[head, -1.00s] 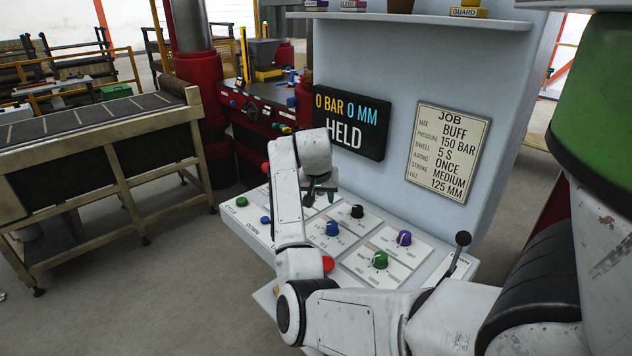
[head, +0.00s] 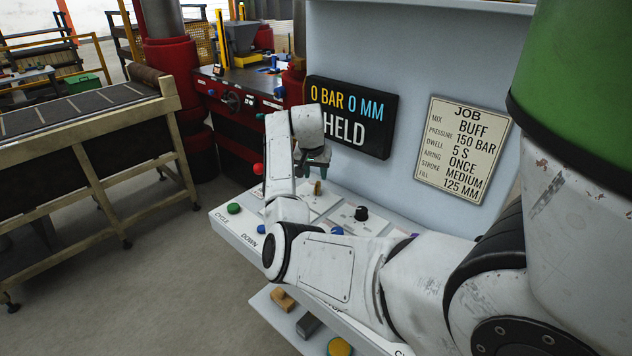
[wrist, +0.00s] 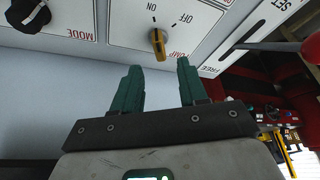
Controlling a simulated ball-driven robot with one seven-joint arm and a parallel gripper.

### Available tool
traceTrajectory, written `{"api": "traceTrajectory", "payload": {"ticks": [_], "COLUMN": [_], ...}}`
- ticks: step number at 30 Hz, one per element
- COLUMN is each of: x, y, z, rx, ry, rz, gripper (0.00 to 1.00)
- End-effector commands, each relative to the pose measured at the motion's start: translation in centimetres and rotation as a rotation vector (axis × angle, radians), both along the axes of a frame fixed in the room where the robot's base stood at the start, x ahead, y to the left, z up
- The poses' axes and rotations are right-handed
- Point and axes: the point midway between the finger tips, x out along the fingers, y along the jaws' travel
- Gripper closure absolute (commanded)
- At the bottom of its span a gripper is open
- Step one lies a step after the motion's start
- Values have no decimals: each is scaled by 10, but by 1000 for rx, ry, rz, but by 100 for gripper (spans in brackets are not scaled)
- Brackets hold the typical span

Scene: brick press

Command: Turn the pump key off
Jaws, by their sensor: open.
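The pump key (wrist: 157,42) is a small brass key on a white panel marked ON, OFF and PUMP in the wrist view. It also shows in the head view (head: 317,188), just below my gripper. My gripper (wrist: 159,72) has two green fingers spread apart with nothing between them. The key stands beyond the fingertips, roughly in line with the gap, and appears apart from them. In the head view my gripper (head: 316,172) is over the back of the control panel, partly hidden by my arm.
A black knob (wrist: 30,12) sits beside the key on the MODE plate. The display (head: 350,117) reads 0 BAR 0 MM HELD. A green button (head: 234,208) is at the panel's left. My arm hides much of the panel. A conveyor (head: 85,118) stands left.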

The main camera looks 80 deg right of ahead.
Motion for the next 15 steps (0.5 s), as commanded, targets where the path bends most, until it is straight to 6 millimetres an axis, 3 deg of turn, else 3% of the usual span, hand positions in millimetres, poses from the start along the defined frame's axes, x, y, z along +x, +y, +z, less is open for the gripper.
{"api": "traceTrajectory", "payload": {"ticks": [6, 15], "x": [-1, -1], "y": [-15, -24], "z": [-37, -60], "rx": [4, 1], "ry": [1, 0], "rz": [0, 0], "gripper": [57, 57]}}
